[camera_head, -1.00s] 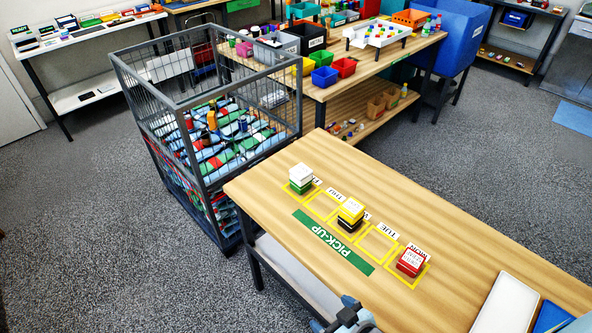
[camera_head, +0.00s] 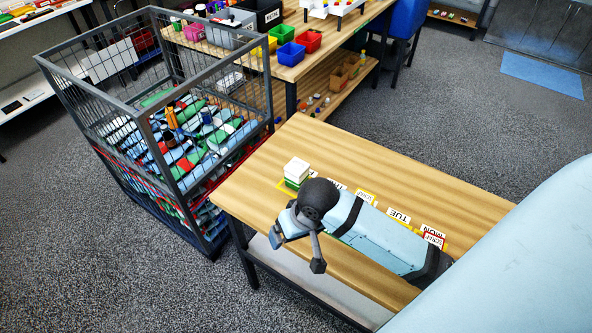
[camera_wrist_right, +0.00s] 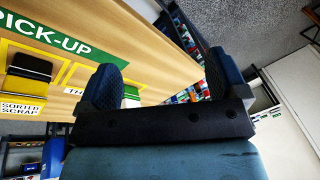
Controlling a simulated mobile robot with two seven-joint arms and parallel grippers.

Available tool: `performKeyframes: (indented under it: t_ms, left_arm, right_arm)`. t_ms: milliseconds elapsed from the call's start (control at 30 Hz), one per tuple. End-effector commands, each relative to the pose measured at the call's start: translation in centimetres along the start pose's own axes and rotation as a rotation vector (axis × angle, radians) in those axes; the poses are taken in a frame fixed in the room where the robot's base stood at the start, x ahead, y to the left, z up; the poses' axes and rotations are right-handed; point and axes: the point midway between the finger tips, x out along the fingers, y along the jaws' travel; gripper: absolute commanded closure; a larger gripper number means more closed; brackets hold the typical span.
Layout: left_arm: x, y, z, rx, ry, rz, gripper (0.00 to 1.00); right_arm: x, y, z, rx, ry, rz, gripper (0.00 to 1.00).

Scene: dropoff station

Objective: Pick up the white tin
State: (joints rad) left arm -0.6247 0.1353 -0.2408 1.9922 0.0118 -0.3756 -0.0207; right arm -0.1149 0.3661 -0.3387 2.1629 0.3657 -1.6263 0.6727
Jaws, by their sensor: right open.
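The white tin (camera_head: 297,167) sits on top of a green tin (camera_head: 291,184) at the left end of the table's row of marked places. My right arm reaches in from the right, low over the table. My right gripper (camera_head: 297,252) is open and empty, in front of the white tin and apart from it, by the table's front edge. In the right wrist view the open fingers (camera_wrist_right: 165,75) stand wide apart. My left gripper is not in view.
A yellow tin (camera_wrist_right: 22,91) on a black one (camera_wrist_right: 30,66) stands further along the row. The red tin (camera_head: 434,238) is partly hidden by my arm. A wire cage (camera_head: 165,120) full of items stands left of the table (camera_head: 370,155). The table's back half is clear.

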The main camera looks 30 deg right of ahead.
Motion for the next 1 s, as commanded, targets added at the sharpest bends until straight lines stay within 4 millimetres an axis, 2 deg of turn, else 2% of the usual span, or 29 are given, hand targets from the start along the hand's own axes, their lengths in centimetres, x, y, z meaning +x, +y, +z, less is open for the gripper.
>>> performKeyframes:
  t_ms: [33, 167, 267, 400, 500, 600, 733, 867, 1000]
  left_arm:
    - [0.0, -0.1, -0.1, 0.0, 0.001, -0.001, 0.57]
    - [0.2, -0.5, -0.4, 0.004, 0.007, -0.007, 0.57]
    - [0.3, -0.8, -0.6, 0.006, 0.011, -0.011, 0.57]
    - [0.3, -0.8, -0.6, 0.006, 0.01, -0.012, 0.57]
    - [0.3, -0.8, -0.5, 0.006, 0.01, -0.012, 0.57]
    - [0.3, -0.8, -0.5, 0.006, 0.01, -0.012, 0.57]
    - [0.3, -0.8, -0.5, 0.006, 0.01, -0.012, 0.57]
    - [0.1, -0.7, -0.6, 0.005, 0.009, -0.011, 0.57]
    - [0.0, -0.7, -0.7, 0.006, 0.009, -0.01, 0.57]
  right_arm:
    - [0.2, 0.2, -2.2, 0.052, -0.014, 0.018, 0.08]
    - [0.4, 1.2, -7.2, 0.242, -0.059, 0.069, 0.08]
    - [-0.2, 2.8, -11.3, 0.417, -0.079, 0.123, 0.08]
    - [-2.2, 5.9, -17.0, 0.682, -0.083, 0.205, 0.08]
    - [-4.0, 7.9, -20.1, 0.85, -0.075, 0.248, 0.08]
    - [-5.4, 9.4, -22.1, 0.971, -0.068, 0.276, 0.08]
    - [-6.1, 10.3, -23.2, 1.049, -0.064, 0.292, 0.08]
    - [-4.6, 10.8, -23.0, 1.062, -0.067, 0.296, 0.08]
    - [-1.9, 11.3, -22.4, 1.06, -0.066, 0.296, 0.08]
